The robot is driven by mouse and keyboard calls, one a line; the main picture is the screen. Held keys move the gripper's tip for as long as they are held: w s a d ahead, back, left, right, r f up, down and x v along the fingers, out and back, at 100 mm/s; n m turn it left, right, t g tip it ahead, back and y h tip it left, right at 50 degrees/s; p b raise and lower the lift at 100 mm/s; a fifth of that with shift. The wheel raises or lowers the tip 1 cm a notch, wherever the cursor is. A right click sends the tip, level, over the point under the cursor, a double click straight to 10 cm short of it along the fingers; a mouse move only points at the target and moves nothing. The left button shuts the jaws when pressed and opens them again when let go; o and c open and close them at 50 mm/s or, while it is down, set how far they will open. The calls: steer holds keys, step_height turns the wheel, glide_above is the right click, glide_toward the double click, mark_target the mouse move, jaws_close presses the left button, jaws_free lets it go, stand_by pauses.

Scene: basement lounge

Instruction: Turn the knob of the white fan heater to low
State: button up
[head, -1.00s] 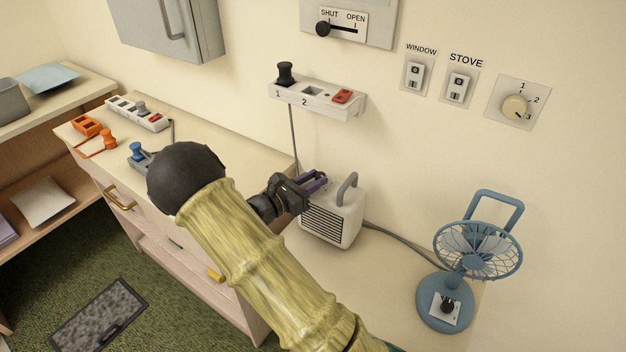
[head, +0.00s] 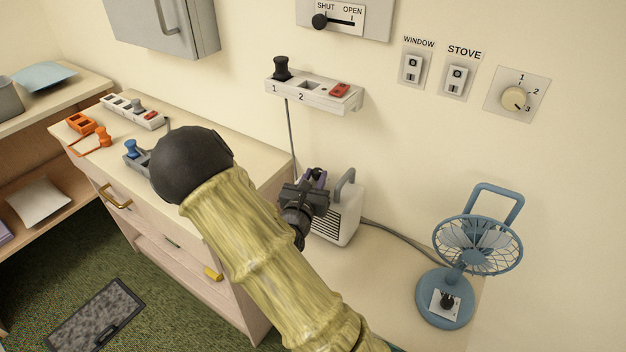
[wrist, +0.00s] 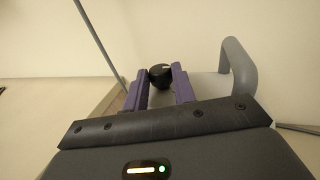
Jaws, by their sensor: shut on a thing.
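The white fan heater (head: 350,222) stands on the low surface against the wall. It has a dark front grille and a grey handle (head: 347,184), which also shows at the right of the wrist view (wrist: 240,68). My gripper (head: 319,176) is over the heater's top, left of the handle. In the wrist view its purple fingers stand on both sides of the black knob (wrist: 160,75), shut on it. A pale mark shows on the knob, but its setting cannot be read. In the head view my gripper hides the knob.
A blue desk fan (head: 447,300) stands to the right, with a cable between it and the heater. A power strip (head: 315,95) is on the wall above, its cord hanging behind my gripper. A wall dial (head: 514,98) is at upper right. A dresser (head: 240,130) is at left.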

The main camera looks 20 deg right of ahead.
mark_target(316, 174)
steer(key=shift+d+n+t+y, duration=0.1)
steer(key=shift+n+t+y, duration=0.2)
steer(key=shift+n+y, duration=0.1)
steer(key=o, duration=1)
steer(key=v, duration=0.3)
steer(key=shift+s+r+p, duration=0.15)
steer(key=shift+r+p, duration=0.05)
steer(key=shift+p, duration=0.1)
steer(key=p+v, duration=1.4)
steer(key=shift+f, duration=0.2)
